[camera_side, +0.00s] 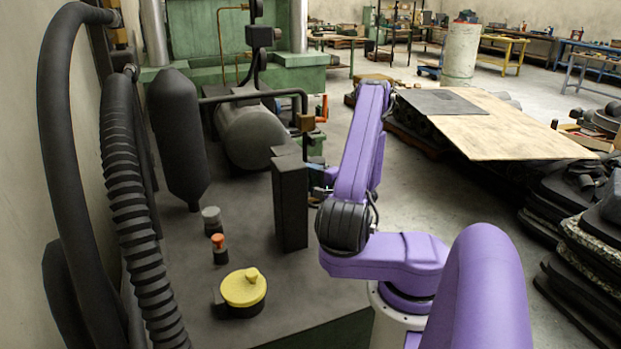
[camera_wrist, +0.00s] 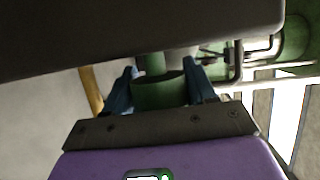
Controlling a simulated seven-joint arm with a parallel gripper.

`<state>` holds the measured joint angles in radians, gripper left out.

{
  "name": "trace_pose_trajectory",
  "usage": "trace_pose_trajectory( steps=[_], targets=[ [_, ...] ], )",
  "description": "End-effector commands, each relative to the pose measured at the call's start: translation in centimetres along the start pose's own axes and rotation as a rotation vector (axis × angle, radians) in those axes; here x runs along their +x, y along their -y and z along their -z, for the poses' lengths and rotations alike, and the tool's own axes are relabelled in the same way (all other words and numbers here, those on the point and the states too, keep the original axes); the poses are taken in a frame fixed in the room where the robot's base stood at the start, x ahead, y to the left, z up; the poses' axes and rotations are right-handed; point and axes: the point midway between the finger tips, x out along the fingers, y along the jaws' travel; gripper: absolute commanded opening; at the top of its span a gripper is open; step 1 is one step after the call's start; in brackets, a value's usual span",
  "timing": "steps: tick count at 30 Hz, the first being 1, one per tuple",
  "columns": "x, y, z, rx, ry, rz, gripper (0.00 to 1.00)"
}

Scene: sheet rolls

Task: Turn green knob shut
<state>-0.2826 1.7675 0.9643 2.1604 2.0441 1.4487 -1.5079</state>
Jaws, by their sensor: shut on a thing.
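The green knob (camera_wrist: 158,95) shows in the wrist view as a short round green body with a narrower green stem above it. The blue fingers of my gripper (camera_wrist: 160,86) stand on its left and right sides, shut on it. In the side view my gripper (camera_side: 317,188) is just right of a tall dark box, partly hidden by it and by my arm. I cannot make out the knob clearly there.
The tall dark box (camera_side: 290,200) stands close to my gripper. A yellow round knob (camera_side: 244,287), an orange-topped knob (camera_side: 219,248) and a grey-topped knob (camera_side: 211,220) sit on the dark surface at left. A dark tank (camera_side: 252,137) lies behind.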

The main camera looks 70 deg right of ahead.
Motion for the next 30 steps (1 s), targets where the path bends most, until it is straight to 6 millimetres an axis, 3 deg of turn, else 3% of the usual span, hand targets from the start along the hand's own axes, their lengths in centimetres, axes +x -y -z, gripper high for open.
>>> trace_pose_trajectory(
  steps=[30],
  targets=[
    [-0.5,-0.9,0.1,0.309,-0.004,-0.765,0.25]
  ],
)
